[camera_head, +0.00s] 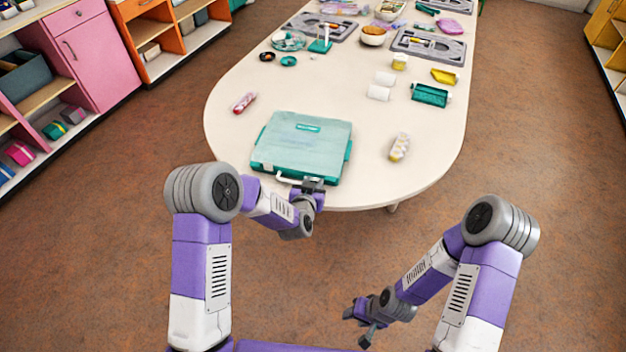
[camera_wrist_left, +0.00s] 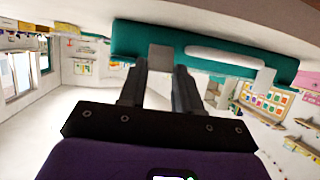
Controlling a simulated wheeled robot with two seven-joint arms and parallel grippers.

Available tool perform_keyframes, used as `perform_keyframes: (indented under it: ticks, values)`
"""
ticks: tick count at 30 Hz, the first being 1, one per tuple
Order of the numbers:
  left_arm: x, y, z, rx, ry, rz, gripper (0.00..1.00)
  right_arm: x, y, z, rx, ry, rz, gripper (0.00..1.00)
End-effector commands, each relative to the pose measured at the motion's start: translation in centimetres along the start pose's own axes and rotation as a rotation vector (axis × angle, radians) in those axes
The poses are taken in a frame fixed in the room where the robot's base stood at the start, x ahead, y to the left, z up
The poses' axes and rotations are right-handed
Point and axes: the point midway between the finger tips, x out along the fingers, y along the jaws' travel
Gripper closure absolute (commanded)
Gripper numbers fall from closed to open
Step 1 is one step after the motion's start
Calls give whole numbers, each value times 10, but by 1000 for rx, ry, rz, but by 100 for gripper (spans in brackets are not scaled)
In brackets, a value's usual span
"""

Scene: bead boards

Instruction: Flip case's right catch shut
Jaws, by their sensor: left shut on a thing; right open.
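The teal case (camera_head: 302,158) lies near the table's front edge with its lid down. Its white handle (camera_head: 286,179) is on the front side and also shows in the left wrist view (camera_wrist_left: 220,56). My left gripper (camera_head: 313,184) is at the case's front, just right of the handle. In the left wrist view its fingers (camera_wrist_left: 161,72) are on either side of the grey right catch (camera_wrist_left: 160,58) and shut on it. The catch's exact angle is hard to tell. My right gripper (camera_head: 358,325) is open and empty, low over the floor in front of the table.
On the table (camera_head: 232,128), a red marker-like item (camera_head: 244,102) lies left of the case and a pale bead-filled tube (camera_head: 399,147) right of it. White rolls (camera_head: 379,92), a teal box (camera_head: 430,95) and grey trays (camera_head: 428,46) stand farther back.

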Motion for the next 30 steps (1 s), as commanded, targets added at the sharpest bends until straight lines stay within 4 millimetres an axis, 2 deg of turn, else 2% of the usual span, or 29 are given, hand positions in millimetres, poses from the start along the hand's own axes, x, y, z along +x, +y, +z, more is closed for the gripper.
perform_keyframes:
  ticks: [1, 6, 18, 19, 20, 21, 30]
  values:
    - [-1, 0, -7, 0, -25, -1, 97, -11, -4, 0, 0, 0, 0, 55]
    - [1, 0, -8, 0, -89, 0, 97, -21, -8, 1, 0, 0, 0, 55]
    - [2, 0, -6, -2, -106, 0, 97, -21, -8, 1, 0, 0, 0, 55]
    - [2, 0, -6, -2, -106, 0, 62, -21, -8, 1, 0, 0, 0, 55]
    - [2, 0, -6, -2, -106, 0, 58, -21, -8, 1, 0, 0, 0, 55]
    - [2, 0, -6, -2, -106, 0, 55, -21, -8, 1, 0, 0, 0, 55]
    - [-1, 0, -6, -1, -105, 1, 55, -22, -8, 1, 0, 0, 0, 55]
